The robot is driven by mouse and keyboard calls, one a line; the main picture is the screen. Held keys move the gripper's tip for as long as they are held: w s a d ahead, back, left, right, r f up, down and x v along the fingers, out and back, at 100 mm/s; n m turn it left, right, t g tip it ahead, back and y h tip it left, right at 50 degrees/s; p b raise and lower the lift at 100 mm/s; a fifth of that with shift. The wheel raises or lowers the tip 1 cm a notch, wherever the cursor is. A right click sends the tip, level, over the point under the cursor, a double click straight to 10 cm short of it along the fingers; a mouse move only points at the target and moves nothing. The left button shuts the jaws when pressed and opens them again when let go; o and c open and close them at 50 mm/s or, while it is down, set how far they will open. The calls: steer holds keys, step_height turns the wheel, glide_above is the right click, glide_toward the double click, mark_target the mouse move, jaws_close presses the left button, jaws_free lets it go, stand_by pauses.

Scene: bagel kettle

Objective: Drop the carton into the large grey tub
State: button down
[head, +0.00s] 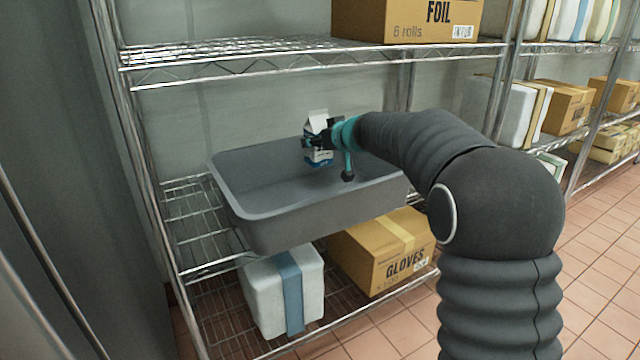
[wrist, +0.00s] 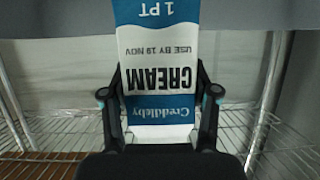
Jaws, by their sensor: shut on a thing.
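The carton (head: 318,152) is a small white and blue cream carton with a gabled top. It is upright in the head view, above the large grey tub (head: 290,228). My gripper (head: 314,141) is shut on the carton from its right side and covers part of it. In the wrist view the carton (wrist: 160,70), labelled CREAM, stands between the two fingers of my gripper (wrist: 158,98) and appears upside down. The tub is wide and open, on the middle shelf of a wire rack. The part of its floor that shows looks empty.
A wire shelf (head: 230,50) with a FOIL box (head: 405,20) lies above the tub. A GLOVES box (head: 385,250) and a white pack with a blue band (head: 285,290) sit below. Another rack with boxes stands at the right. The tiled floor (head: 605,225) there is clear.

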mark_target(319, 116)
steer(key=shift+f+b, duration=0.75)
steer(key=shift+f, duration=1.05)
steer(key=shift+c, duration=1.1)
jaws_free()
steer(key=shift+f, duration=0.15)
step_height(319, 116, up, 10)
steer(key=shift+r, duration=0.1)
